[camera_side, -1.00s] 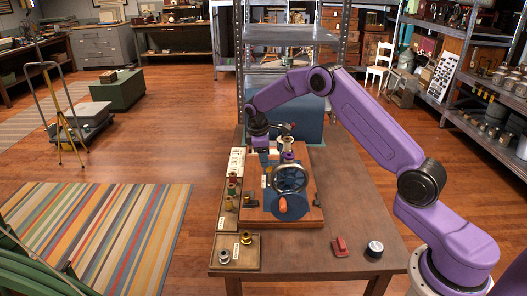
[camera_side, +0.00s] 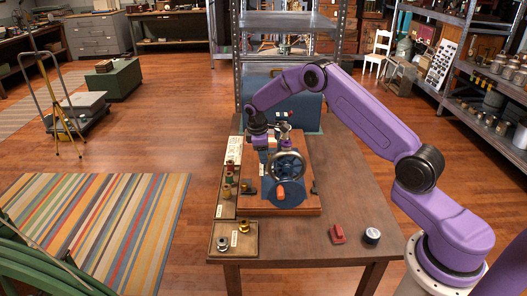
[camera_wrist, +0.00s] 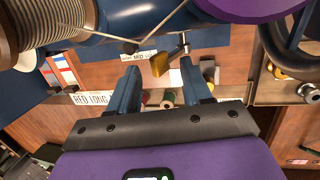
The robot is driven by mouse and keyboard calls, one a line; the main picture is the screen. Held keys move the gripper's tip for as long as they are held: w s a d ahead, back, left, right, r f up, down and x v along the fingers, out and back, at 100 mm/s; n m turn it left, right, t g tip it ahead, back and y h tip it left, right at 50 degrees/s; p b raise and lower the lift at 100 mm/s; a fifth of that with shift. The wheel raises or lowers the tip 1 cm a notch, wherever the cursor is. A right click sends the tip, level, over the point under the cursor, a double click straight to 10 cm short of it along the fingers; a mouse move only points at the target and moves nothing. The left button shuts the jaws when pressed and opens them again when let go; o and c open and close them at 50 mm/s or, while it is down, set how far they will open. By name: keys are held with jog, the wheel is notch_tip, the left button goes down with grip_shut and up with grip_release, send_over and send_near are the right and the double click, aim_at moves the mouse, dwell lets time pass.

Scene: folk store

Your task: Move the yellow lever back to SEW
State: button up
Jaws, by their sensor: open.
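The yellow lever (camera_wrist: 160,63) shows in the wrist view as a small yellow block on a metal rod, just beyond the space between my fingertips. My gripper (camera_wrist: 160,80) is open, with one blue finger on each side of that space. I see no contact with the lever. A small white label (camera_wrist: 138,56) is close behind it; I cannot read SEW on it. In the side view, my gripper (camera_side: 262,149) is low at the left of the blue hand-cranked machine (camera_side: 287,196). The lever is not clear there.
The machine has a handwheel (camera_side: 287,165) and an orange crank handle (camera_side: 281,191). Trays with several spools (camera_side: 222,243) lie at the left. A red object (camera_side: 338,235) and a round tin (camera_side: 372,236) stand at front right.

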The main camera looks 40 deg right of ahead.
dwell(0.3)
jog(key=shift+s+a+r, duration=0.1)
jog(key=shift+s+a, duration=1.15)
jog(key=shift+a, duration=0.05)
jog(key=shift+s, duration=0.1)
jog(key=shift+s+a+f, duration=0.4)
jog(key=shift+s+a, duration=0.15)
jog(key=shift+s, duration=0.15)
